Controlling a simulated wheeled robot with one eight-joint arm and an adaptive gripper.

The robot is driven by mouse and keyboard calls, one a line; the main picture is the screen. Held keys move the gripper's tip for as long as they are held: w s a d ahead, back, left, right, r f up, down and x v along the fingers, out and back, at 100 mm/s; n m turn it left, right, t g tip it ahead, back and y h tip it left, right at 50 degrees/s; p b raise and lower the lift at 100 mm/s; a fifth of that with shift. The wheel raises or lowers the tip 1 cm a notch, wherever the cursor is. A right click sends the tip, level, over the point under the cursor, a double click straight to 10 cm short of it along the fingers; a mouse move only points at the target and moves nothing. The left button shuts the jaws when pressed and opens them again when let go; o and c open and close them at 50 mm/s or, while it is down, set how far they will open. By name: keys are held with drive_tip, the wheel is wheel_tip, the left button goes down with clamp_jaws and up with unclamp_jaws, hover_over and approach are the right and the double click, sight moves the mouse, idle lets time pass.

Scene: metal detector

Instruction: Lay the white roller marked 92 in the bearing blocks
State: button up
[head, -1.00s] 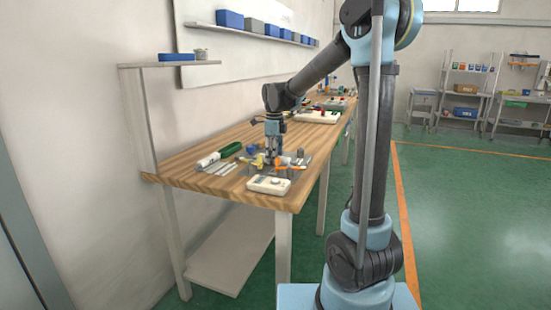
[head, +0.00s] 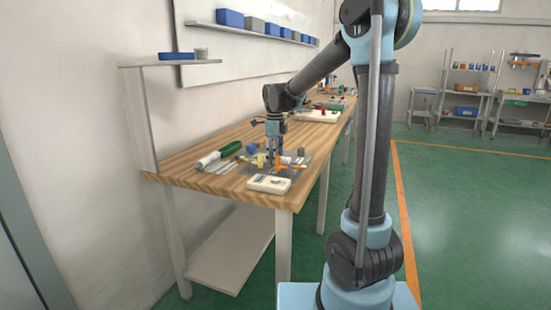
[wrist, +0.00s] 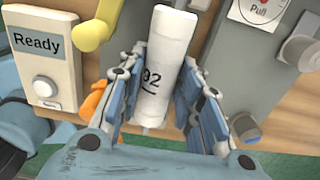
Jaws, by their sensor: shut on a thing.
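The white roller marked 92 (wrist: 161,65) lies between the fingers of my gripper (wrist: 158,95) in the wrist view. My gripper is shut on it. In the head view, my gripper (head: 274,158) is low over the near end of the workbench, and a white end of the roller (head: 286,160) shows beside the fingers. A grey plate (wrist: 225,55) lies under the roller in the wrist view. Grey round parts (wrist: 300,50) stand at its right. I cannot tell which parts are the bearing blocks, or whether the roller touches anything below.
A cream box reading Ready (wrist: 40,45) is left of my gripper; it shows at the bench's front edge (head: 268,184) in the head view. A yellow part (wrist: 92,32) and an orange part (wrist: 95,103) are close to the fingers.

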drive_tip(key=shift+f, duration=0.8)
idle(0.5)
drive_tip(key=o, duration=1)
drive_tip(key=shift+o, duration=1.3)
drive_tip(key=shift+r, duration=3.8)
